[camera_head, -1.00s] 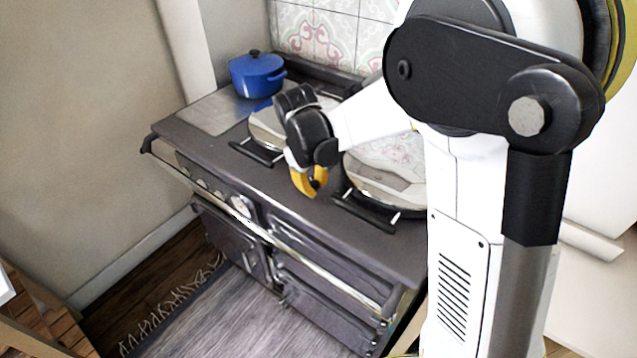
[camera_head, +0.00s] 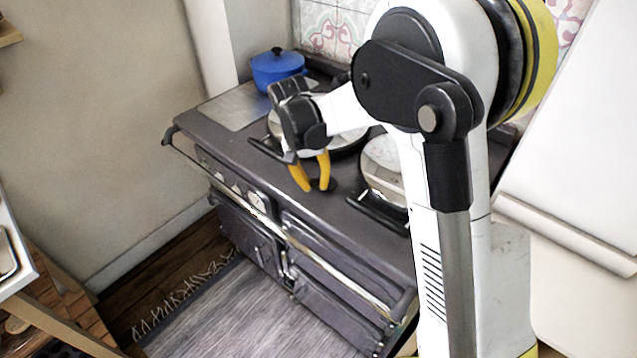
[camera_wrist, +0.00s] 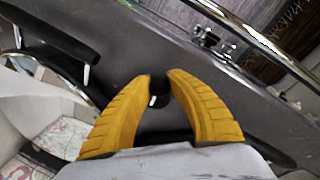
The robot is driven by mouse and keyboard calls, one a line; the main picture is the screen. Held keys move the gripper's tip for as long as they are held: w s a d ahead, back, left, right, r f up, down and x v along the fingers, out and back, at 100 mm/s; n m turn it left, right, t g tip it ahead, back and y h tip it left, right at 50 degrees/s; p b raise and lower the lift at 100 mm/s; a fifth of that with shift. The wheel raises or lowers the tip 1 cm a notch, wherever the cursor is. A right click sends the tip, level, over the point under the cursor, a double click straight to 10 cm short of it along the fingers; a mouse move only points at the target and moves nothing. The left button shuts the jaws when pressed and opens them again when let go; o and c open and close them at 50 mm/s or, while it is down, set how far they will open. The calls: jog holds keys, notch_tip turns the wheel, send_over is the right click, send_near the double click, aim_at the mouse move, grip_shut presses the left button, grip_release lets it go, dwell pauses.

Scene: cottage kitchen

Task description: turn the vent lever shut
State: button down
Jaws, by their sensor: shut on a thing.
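My gripper (camera_head: 317,187) has two curved yellow fingers and points down at the dark top of the range cooker (camera_head: 240,152), near its front edge. In the wrist view the fingertips (camera_wrist: 162,77) are close together, shut on a small black piece with a white mark, which I take to be the vent lever (camera_wrist: 158,100). Only a little of it shows between the fingers. In the head view the lever cannot be made out, so its angle is unclear.
Two round, shiny hob lids with black handles sit on the cooker, the right one (camera_head: 384,165) partly behind my arm. A blue pot (camera_head: 277,68) stands at the back left. A metal rail (camera_head: 300,245) runs along the cooker's front. A grey rug (camera_head: 235,310) lies before it.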

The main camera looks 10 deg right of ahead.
jog(key=shift+w+a+m, duration=0.15)
jog(key=shift+m, duration=0.25)
dwell(0.3)
jog(key=c, duration=1.2)
grip_release()
notch_tip(320, 180, up, 12)
jog(key=a, duration=0.2)
jog(key=shift+w, duration=0.45)
